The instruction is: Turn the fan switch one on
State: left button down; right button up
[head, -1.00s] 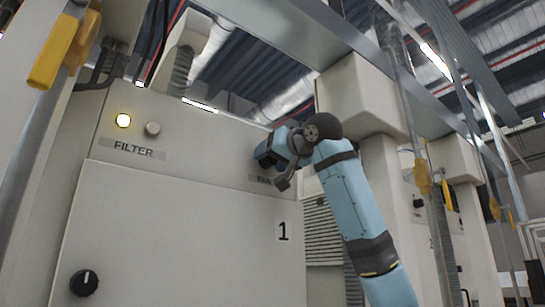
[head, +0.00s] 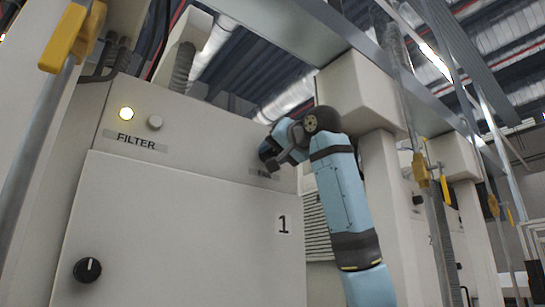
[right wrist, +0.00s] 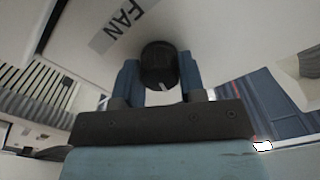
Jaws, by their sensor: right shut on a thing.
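The fan switch is a round black knob (right wrist: 159,66) with a pale pointer line, under the FAN label (right wrist: 118,24) in the right wrist view. My right gripper (right wrist: 158,78) has its two blue fingers on either side of the knob and is shut on it. In the head view my right gripper (head: 268,156) is at the upper right of cabinet 1 (head: 190,225), and the arm hides the knob. The FAN label there is partly covered. My left gripper is not in view.
Another black knob (head: 87,269) is at the lower left. A beige duct box (head: 362,92) stands beside my right arm.

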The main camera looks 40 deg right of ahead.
jog(key=m+b, duration=0.1)
jog(key=m, duration=0.1)
jog(key=shift+f+m, duration=0.15)
jog(key=shift+m, duration=0.25)
jog(key=m+b, duration=0.2)
jog(key=m, duration=0.1)
jog(key=shift+m, duration=0.3)
jog(key=m+b, duration=0.1)
jog(key=m, duration=0.3)
jog(key=shift+b, duration=0.35)
jog(key=shift+m+b, duration=0.3)
jog(key=shift+m, duration=1.7)
jog(key=o, duration=0.9)
jog(key=shift+c, duration=0.2)
jog(key=shift+o, duration=0.3)
jog(key=shift+s, duration=0.1)
